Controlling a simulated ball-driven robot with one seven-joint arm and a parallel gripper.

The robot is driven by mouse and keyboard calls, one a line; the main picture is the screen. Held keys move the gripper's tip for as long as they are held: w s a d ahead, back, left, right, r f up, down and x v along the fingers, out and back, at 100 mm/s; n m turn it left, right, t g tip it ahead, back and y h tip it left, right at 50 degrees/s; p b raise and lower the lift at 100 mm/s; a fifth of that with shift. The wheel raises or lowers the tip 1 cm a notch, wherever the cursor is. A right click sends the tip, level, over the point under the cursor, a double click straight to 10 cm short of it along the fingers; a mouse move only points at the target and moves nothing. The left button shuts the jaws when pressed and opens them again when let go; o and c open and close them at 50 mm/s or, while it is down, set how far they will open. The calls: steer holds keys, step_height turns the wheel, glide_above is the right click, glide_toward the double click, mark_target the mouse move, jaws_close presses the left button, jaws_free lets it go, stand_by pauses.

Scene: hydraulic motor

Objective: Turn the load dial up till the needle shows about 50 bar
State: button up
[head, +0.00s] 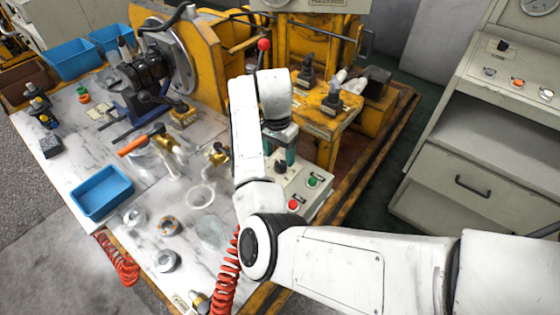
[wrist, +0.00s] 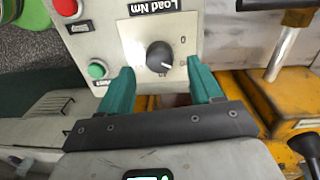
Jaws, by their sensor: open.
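The load dial (wrist: 160,57) is a black round knob with a pale pointer line, on a light grey panel under a "Load Nm" label (wrist: 163,5). The pointer line aims to the right in the wrist view. My gripper (wrist: 160,72) is open, its teal fingertips to the left and right of the dial, with gaps showing on both sides. How deep the tips are around the knob I cannot tell. In the head view the dial (head: 281,167) shows just below my gripper (head: 283,157). No readable bar needle shows.
A green button (wrist: 97,70) and a red button (wrist: 67,6) sit on the same panel, close to my left finger. A metal lever (wrist: 285,45) stands right of the panel. The marble bench (head: 140,190) holds a blue tray (head: 101,192) and loose parts.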

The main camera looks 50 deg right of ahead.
mark_target(280, 164)
steer(key=shift+s+f, duration=0.1)
steer(key=shift+f, duration=1.7)
steer(key=shift+c, duration=0.4)
steer(key=c, duration=1)
steer(key=shift+r+m+p, duration=0.25)
steer(key=shift+m+p, duration=0.45)
steer(key=shift+m, duration=0.1)
steer(key=shift+f+m+p, duration=0.2)
steer(key=shift+m+p, duration=0.15)
steer(key=shift+m, duration=0.55)
steer(key=o, duration=1.1)
